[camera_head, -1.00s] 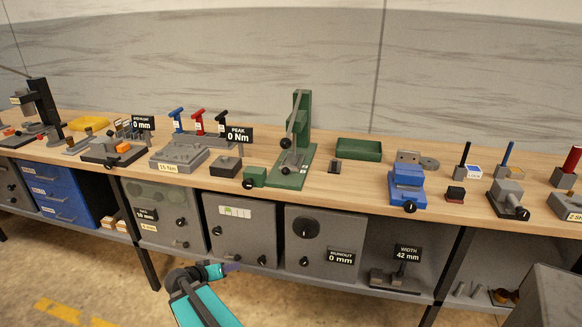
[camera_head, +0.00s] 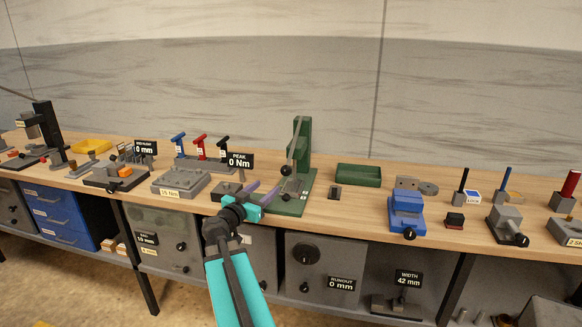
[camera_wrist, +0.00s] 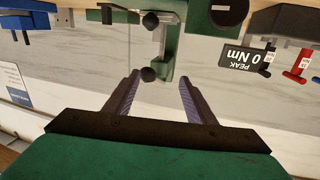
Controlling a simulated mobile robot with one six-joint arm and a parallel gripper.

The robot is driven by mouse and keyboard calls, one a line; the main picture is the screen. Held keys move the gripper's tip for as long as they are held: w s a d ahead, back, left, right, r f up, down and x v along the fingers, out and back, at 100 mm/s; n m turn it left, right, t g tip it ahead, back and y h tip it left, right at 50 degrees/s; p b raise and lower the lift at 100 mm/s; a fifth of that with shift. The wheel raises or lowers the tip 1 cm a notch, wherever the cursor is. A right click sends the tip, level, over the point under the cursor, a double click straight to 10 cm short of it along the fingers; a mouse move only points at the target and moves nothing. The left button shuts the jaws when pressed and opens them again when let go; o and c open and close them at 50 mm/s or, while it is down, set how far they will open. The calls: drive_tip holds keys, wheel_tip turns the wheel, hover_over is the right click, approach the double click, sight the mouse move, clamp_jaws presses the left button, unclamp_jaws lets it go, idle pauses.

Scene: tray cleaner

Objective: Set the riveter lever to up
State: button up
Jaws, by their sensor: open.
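The riveter is a green press (camera_head: 303,160) on a green base at the middle of the bench. Its lever (camera_head: 294,140) is a thin grey rod slanting down from near the column top to a black ball knob (camera_head: 286,170). My gripper (camera_head: 268,188) is open and empty, low in front of the riveter and left of its column. In the upside-down wrist view, the green column (camera_wrist: 172,45) and the knob (camera_wrist: 148,74) show between my open fingertips (camera_wrist: 160,78). How far the knob lies beyond the tips is unclear. My gripper hides part of the base.

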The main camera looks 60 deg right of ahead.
sight(285, 171)
drive_tip(key=shift+s+d+r+m+g, duration=0.25)
drive_tip(key=shift+s+d+r, duration=0.2)
drive_tip(key=shift+s+r, duration=0.15)
drive_tip(key=shift+s+d+r+m+g, duration=0.15)
drive_tip(key=shift+s+d+r+g, duration=0.1)
drive_tip(key=shift+s+d+r, duration=0.3)
drive_tip(key=shift+r, duration=0.1)
drive_tip(key=d+p, duration=0.1)
drive_tip(key=d, duration=0.2)
drive_tip(key=d+p, duration=0.2)
drive_tip(key=d, duration=0.2)
drive_tip(key=d+p, duration=0.1)
drive_tip(key=d, duration=0.3)
drive_tip(key=shift+w+d+r, duration=0.1)
drive_tip(key=shift+w+d, duration=0.15)
drive_tip(key=shift+w, duration=0.1)
drive_tip(key=shift+d+p, duration=0.5)
drive_tip(key=shift+d, duration=0.5)
